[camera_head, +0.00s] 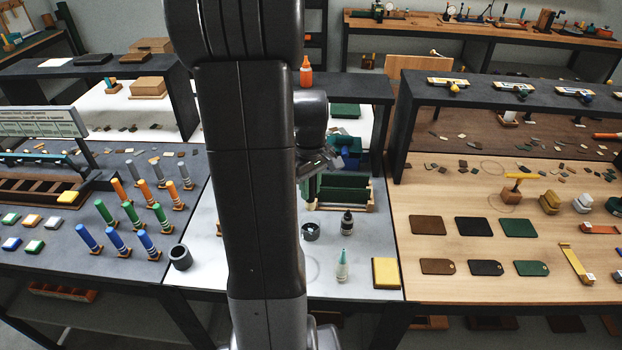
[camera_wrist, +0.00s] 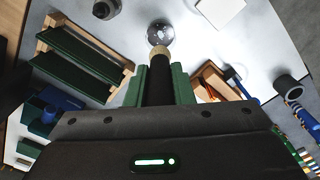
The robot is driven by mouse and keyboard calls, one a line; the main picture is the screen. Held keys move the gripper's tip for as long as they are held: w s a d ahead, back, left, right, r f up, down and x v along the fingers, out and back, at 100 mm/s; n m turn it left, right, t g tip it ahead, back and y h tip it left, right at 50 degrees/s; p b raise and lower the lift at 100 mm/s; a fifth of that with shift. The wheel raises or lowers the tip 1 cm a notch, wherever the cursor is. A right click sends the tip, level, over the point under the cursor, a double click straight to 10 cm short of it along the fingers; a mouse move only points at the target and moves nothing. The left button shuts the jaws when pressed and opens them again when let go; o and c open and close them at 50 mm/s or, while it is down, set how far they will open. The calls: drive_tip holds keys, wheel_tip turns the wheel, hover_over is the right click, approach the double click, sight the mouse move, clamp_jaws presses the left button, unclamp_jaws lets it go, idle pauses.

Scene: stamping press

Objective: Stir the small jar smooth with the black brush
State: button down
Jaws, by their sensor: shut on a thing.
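My gripper (camera_wrist: 162,86) is shut on the black brush (camera_wrist: 160,78), its green fingers on either side of the dark handle. The brush has a tan collar at its far end, pointing at the small jar (camera_wrist: 160,33). The jar is round, with a shiny grey inside. The collar overlaps its near rim in the wrist view; I cannot tell whether the bristles are inside. In the head view, the small dark jar (camera_head: 310,231) stands upright on the white table, just right of my arm.
A wooden rack with green panels (camera_head: 340,191) stands behind the jar. A black bottle (camera_head: 347,224) is right of the jar, a green-tipped bottle (camera_head: 342,268) and yellow block (camera_head: 386,273) nearer the front. A grey cup (camera_head: 180,257) stands left of my arm.

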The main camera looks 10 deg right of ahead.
sight(310, 210)
drive_tip(key=shift+s+f+b, duration=0.15)
drive_tip(key=shift+f+b, duration=0.35)
drive_tip(key=shift+f, duration=0.2)
wheel_tip(310, 210, down, 8)
drive_tip(key=b, duration=0.6)
drive_tip(key=shift+f, duration=0.2)
drive_tip(key=shift+a, duration=0.3)
drive_tip(key=shift+s, duration=0.15)
drive_tip(key=shift+d, duration=0.2)
